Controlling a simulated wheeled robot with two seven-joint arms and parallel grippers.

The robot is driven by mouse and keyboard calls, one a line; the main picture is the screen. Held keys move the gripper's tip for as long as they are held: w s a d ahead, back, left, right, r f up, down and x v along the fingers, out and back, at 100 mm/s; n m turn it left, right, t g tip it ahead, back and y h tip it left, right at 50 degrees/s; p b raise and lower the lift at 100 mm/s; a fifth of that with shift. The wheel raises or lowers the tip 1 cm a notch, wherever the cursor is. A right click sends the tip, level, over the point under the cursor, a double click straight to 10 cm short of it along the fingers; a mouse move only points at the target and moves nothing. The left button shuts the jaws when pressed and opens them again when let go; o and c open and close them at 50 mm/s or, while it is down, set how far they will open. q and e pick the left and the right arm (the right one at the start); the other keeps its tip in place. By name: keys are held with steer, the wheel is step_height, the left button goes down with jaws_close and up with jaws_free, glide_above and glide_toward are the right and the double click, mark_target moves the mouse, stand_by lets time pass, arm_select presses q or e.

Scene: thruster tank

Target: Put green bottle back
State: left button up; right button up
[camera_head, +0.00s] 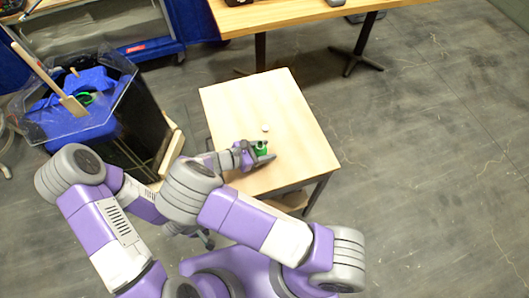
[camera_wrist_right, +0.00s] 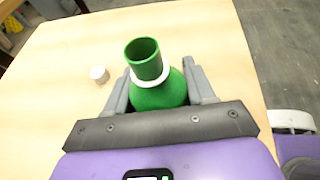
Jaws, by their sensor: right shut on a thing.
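The green bottle (camera_head: 261,149) is at the small wooden table, near its middle, and looks upright. In the right wrist view the bottle (camera_wrist_right: 158,88) has an open mouth and a white ring around its neck. My right gripper (camera_head: 262,157) is shut on the bottle's body, with one finger on each side (camera_wrist_right: 160,88). The bottle's base is hidden, so I cannot tell whether it touches the tabletop. My left gripper is mostly hidden behind my arms in the head view, and its jaws cannot be made out.
A small white cap (camera_head: 265,128) lies on the wooden table (camera_head: 290,105) beyond the bottle. A dark bin with a clear liner (camera_head: 118,118) holds blue things and a wooden-handled tool at left. Another table (camera_head: 300,17) stands at the back. Floor at right is clear.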

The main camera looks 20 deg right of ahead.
steer(key=shift+f, duration=0.4)
steer(key=shift+f, duration=0.2)
steer(key=o, duration=1.1)
steer(key=shift+r, duration=0.2)
steer(key=shift+a+r, duration=0.2)
steer(key=shift+a, duration=0.15)
steer(key=p+v, duration=0.2)
steer(key=v, duration=0.9)
steer(key=shift+s+a, duration=0.1)
